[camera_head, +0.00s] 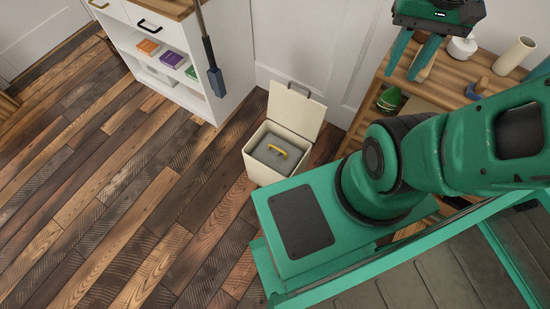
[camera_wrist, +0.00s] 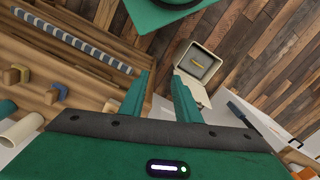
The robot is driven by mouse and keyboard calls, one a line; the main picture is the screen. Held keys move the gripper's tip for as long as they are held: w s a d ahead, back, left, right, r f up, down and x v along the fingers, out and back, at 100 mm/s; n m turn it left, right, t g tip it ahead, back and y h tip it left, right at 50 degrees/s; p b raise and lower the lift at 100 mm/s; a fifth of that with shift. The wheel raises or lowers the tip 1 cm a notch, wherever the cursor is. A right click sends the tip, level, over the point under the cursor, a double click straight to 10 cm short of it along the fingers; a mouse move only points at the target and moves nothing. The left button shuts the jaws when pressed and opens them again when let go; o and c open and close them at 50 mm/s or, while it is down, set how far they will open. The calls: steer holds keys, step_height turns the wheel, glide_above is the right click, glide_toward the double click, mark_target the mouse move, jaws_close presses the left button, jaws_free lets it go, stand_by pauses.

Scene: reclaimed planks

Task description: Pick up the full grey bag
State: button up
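The bin's lid (camera_head: 296,108) stands open toward the wall. The bag's sides are hidden by the bin walls. The bag (camera_wrist: 197,61) also shows small in the bin in the wrist view, beyond my fingertips. My gripper (camera_head: 402,75) is up over the wooden bench at the upper right, well away from the bin. Its two fingers (camera_wrist: 160,74) are apart with nothing held between them.
A white cabinet (camera_head: 232,65) stands left of the bin. The plank floor (camera_head: 110,190) at left is clear.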

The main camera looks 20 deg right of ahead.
steer(key=shift+w+a, duration=0.1)
steer(key=shift+w, duration=0.15)
